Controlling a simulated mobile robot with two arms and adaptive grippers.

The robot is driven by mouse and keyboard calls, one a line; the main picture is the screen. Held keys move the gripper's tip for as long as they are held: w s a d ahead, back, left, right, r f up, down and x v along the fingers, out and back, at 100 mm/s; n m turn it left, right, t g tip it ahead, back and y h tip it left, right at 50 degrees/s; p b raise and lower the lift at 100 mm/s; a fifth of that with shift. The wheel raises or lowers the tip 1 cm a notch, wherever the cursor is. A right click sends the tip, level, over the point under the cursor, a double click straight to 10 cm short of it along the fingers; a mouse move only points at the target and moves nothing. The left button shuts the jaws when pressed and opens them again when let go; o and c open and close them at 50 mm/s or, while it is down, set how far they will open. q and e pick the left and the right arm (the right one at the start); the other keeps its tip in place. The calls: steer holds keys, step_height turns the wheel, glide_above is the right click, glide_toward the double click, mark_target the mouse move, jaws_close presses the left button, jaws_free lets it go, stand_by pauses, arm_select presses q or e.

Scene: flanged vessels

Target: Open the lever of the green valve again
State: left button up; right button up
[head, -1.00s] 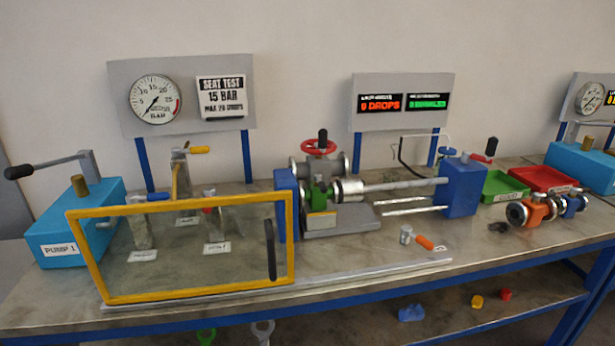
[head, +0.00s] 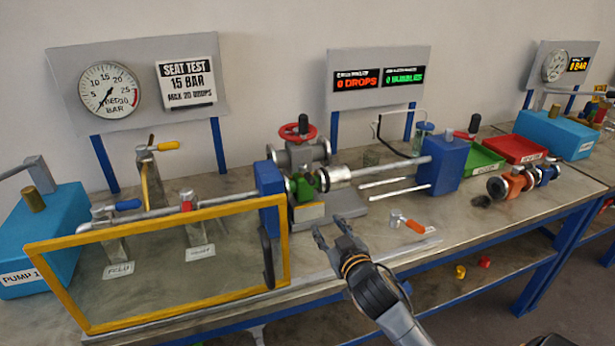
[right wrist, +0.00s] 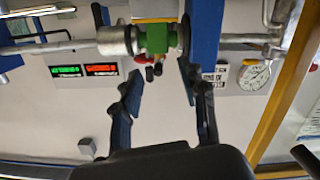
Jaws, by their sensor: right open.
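The green valve (head: 303,187) sits in the test bench between the blue end block (head: 270,198) and the pale round flange (head: 338,177). It also shows at the top of the right wrist view (right wrist: 156,38), which looks upside down. I cannot clearly make out its lever; small red and black parts show close to the green body. My right gripper (head: 332,230) is open and empty, in front of and below the valve, apart from it. Its two fingers (right wrist: 163,95) point toward the green valve in the wrist view. My left gripper is not in view.
A yellow-framed clear guard (head: 285,240) stands left of my right gripper. A small fitting with an orange handle (head: 412,225) lies on the bench to the right. A red handwheel (head: 298,132) stands behind the valve. The bench front right is mostly clear.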

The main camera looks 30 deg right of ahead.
steer(key=t, duration=0.1)
glide_toward(313, 184)
steer(key=shift+t, duration=0.3)
steer(key=p+x, duration=0.2)
steer(key=x, duration=1)
steer(key=shift+w+f, duration=0.15)
steer(key=shift+w, duration=0.05)
steer(key=shift+c, duration=0.5)
jaws_close()
